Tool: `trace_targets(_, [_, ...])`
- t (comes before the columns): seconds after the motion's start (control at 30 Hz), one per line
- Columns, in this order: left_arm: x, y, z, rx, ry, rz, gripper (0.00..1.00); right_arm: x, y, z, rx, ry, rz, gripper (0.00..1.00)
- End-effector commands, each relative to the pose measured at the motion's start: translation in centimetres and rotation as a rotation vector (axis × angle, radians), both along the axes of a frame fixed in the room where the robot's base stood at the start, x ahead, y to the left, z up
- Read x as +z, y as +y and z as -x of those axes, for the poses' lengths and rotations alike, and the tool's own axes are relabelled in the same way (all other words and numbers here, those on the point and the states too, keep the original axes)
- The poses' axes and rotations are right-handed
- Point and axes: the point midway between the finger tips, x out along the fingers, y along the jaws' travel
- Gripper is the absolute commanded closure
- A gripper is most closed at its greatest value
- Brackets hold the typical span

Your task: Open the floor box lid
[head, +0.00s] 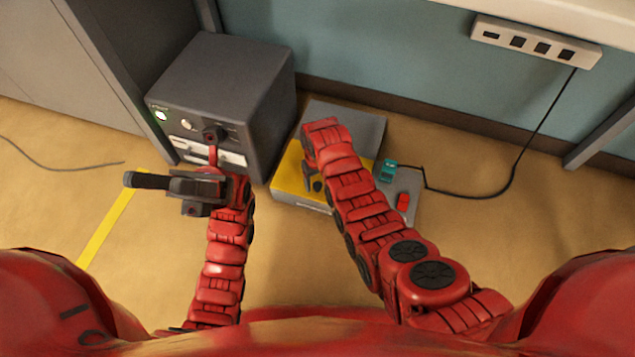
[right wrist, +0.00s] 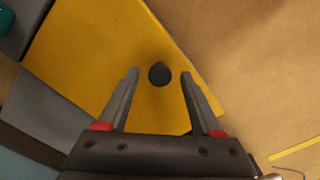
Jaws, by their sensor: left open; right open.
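The floor box (head: 358,123) is a low grey box on the floor with a flat yellow lid (head: 291,172). The lid looks closed, and my right arm hides part of it. In the right wrist view the yellow lid (right wrist: 100,45) bears a dark round knob (right wrist: 159,74). My right gripper (head: 313,183) is above the lid, open. Its two fingers (right wrist: 160,75) lie either side of the knob in that view, with gaps showing; contact cannot be told. My left gripper (head: 148,181) is open and empty, in front of the grey machine, pointing left.
A grey machine (head: 225,85) with a green light stands left of the floor box. A teal plug (head: 388,170) and a red switch (head: 403,202) sit at the box's right. A black cable runs to a power strip (head: 537,43). Floor at the right is clear.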

Motion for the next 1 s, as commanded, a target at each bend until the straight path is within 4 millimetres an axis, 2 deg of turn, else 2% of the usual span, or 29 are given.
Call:
trace_targets(0.33, [0.31,0.22,0.34,-0.007,-0.021,0.013,0.50,-0.16,0.02,-0.01,0.000,-0.001,0.000,0.34])
trace_targets(0.7, [0.30,0.21,0.33,-0.007,-0.021,0.013,0.50,-0.16,0.01,0.00,0.000,-0.001,0.000,1.00])
trace_targets(1.0, [0.30,0.21,0.33,-0.007,-0.021,0.013,0.50,-0.17,0.02,0.01,0.000,0.000,0.000,1.00])
